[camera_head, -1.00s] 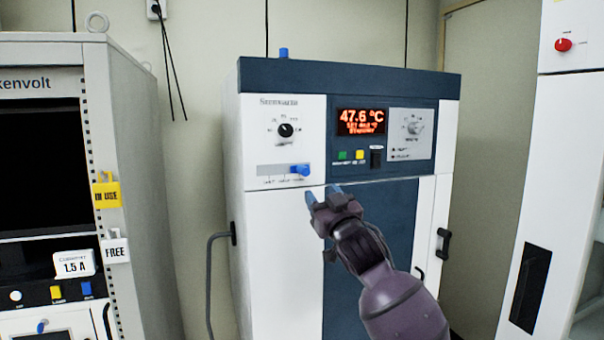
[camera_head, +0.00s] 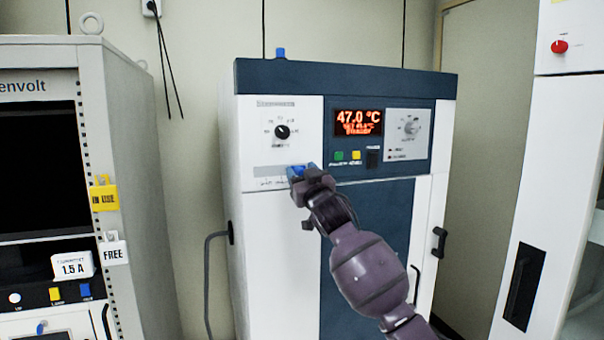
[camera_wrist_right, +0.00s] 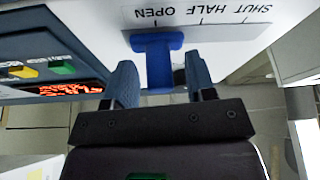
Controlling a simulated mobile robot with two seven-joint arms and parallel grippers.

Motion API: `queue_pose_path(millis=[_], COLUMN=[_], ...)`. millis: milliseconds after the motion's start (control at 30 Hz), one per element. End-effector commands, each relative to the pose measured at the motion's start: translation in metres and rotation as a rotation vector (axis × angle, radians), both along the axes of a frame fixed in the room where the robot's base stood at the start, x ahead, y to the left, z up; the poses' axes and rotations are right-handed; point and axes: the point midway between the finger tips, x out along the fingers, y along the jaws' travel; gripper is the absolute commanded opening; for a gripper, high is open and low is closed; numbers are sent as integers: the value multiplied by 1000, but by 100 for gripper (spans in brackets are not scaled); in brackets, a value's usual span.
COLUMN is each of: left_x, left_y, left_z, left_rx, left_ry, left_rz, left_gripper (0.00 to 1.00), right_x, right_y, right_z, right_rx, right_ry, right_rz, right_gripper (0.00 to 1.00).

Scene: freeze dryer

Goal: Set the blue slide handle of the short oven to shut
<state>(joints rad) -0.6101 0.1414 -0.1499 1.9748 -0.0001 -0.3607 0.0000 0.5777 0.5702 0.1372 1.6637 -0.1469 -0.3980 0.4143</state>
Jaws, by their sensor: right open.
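The blue slide handle (camera_wrist_right: 157,62) is on the white left front panel of the short oven (camera_head: 278,220). In the wrist view, which is upside down, it stands at the OPEN mark of the SHUT HALF OPEN scale (camera_wrist_right: 205,12). My right gripper (camera_head: 303,173) is at the handle; in the wrist view its two blue fingers (camera_wrist_right: 160,82) are spread, one on each side of the handle, with gaps visible. In the head view the gripper largely covers the handle. My left gripper is not in view.
A black knob (camera_head: 282,132) is above the slot. The red display (camera_head: 358,122) reads 47.0 °C, with green (camera_head: 338,156) and yellow (camera_head: 355,155) buttons below. A grey cabinet (camera_head: 140,200) stands left and a white one (camera_head: 560,150) right.

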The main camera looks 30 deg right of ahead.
Motion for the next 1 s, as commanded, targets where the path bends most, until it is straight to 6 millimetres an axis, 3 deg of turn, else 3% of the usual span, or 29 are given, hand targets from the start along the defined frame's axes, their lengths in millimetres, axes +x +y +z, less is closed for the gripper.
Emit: queue_pose_path(millis=[133,467,733,1000], left_x=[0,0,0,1], left_y=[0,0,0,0], left_z=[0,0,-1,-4], left_rx=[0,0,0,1], left_ry=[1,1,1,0], left_rz=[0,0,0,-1], left_gripper=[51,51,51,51], right_x=[0,0,1,12], right_y=[0,0,5,51], right_z=[0,0,-1,-1], right_rx=[0,0,1,5], right_ry=[0,0,0,-2], right_rz=[0,0,0,5], right_gripper=[51,0,0,0])
